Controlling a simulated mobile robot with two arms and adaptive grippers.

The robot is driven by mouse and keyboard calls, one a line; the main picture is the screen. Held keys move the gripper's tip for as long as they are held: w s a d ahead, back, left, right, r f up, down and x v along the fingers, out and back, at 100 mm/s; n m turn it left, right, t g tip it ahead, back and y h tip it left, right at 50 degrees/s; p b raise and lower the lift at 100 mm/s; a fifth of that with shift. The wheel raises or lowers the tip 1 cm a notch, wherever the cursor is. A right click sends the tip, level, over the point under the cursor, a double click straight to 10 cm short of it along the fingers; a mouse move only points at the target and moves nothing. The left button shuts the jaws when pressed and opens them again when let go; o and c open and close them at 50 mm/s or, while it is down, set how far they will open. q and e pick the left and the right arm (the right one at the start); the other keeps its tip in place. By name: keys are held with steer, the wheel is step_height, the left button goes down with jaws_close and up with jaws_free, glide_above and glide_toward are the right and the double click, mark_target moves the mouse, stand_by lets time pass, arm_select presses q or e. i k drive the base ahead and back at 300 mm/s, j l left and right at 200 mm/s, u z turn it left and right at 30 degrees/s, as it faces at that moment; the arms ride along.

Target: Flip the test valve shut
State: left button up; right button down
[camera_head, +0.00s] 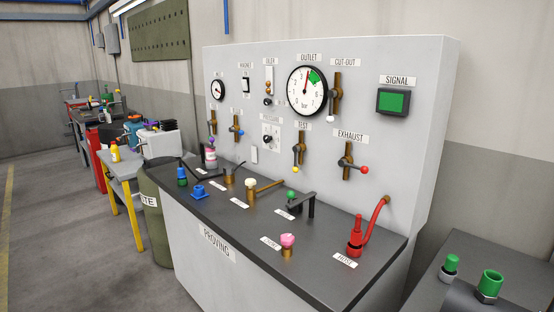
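The test valve (301,146) is on the upright grey panel under the TEST label (303,125). It has a brass body and a dark lever with a yellow tip (295,169). The lever hangs down, roughly along the upright brass body. The outlet gauge (307,91) is above it, with a red needle pointing near the top beside a green zone. Neither of my grippers shows in this view.
The exhaust valve (347,160) with a red tip is right of the test valve, and the cut-out valve (335,97) is above. The dark bench top (250,222) holds several fittings, including a red hose fitting (356,240). Open floor lies left.

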mark_target(296, 148)
steer(key=i+j+u, duration=0.15)
steer(key=i+j, duration=1.6)
